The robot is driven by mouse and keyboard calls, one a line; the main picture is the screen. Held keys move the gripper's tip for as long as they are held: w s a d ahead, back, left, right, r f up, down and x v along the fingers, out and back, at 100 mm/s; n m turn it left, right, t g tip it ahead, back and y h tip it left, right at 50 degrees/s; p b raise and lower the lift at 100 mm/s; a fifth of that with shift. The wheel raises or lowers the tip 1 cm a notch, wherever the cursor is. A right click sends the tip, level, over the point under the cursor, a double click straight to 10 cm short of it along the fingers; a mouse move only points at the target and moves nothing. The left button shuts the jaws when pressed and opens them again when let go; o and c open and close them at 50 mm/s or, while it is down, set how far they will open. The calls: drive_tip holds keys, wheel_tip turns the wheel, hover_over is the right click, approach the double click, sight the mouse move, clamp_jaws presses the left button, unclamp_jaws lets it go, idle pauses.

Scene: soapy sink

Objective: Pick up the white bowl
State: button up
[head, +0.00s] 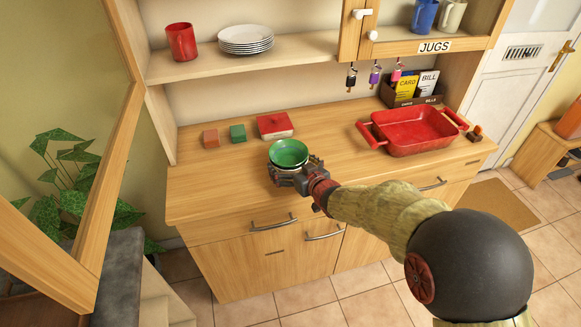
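A green bowl (288,151) sits upright near the front edge of the wooden counter. My gripper (288,174) is at its near side, low against it, with my arm coming in from the lower right. A pale rim or surface seems to show just under the green bowl, but it is too small to tell what it is. My gripper's fingers are mostly hidden by the bowl and the wrist, so I cannot tell whether they hold anything. I cannot clearly make out a white bowl.
A stack of white plates (246,38) and a red mug (181,42) stand on the shelf above. A red baking dish (408,131), a red butter dish (274,125), a green block (238,133) and an orange block (210,138) are on the counter (215,185). The counter's left front is clear.

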drive_tip(key=c, duration=0.8)
drive_tip(key=shift+r, duration=0.15)
drive_tip(key=shift+c, duration=0.2)
